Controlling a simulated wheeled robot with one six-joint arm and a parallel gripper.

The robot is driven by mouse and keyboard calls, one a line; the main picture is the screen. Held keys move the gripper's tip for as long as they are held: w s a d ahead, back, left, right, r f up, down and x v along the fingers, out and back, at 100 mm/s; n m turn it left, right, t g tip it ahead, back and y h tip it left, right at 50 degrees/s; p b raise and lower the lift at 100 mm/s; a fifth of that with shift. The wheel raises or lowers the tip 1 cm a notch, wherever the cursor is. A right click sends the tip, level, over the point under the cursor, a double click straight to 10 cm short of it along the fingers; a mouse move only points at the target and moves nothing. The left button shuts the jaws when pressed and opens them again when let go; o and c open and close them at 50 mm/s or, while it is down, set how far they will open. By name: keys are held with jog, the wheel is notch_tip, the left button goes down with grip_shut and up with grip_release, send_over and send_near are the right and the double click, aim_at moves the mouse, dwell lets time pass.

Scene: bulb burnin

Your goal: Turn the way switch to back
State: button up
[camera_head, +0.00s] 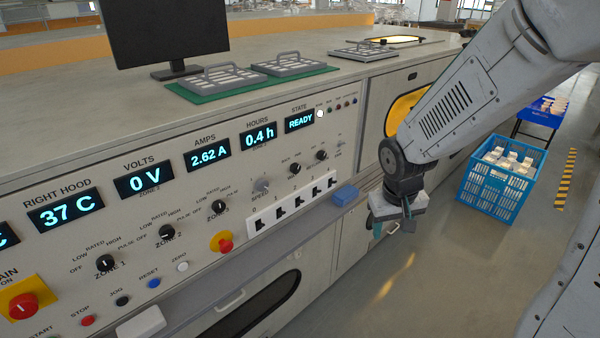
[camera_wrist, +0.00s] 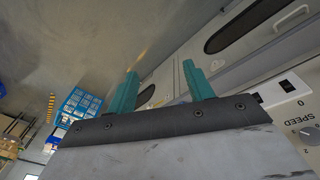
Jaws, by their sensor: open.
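The control panel (camera_head: 130,215) fills the left and middle of the head view. Two small black knobs, a left one (camera_head: 295,168) and a right one (camera_head: 321,155), sit on its right part below the READY display. Their labels are too small to read, so I cannot tell which is the way switch or where it points. My gripper (camera_head: 392,218) hangs to the right of the panel, apart from it, pointing down. Its two green fingers are spread and empty in the wrist view (camera_wrist: 160,72).
A row of black rocker switches (camera_head: 283,211) lies below the knobs, with a blue block (camera_head: 345,195) on the ledge nearby. A red button (camera_head: 225,245) stands out to the left. A blue crate (camera_head: 503,180) stands on the floor at right. The floor between is clear.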

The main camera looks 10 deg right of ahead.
jog(key=w+a+f+t+y, duration=0.1)
jog(key=w+f+t, duration=0.3)
jog(key=w+f, duration=0.6)
jog(key=m+t+y, duration=0.2)
jog(key=t+y, duration=0.8)
send_near(297, 170)
jog(key=shift+m, duration=0.3)
jog(key=x, duration=0.9)
jog(key=shift+s, duration=0.1)
jog(key=shift+c, duration=0.3)
jog(key=c, duration=0.9)
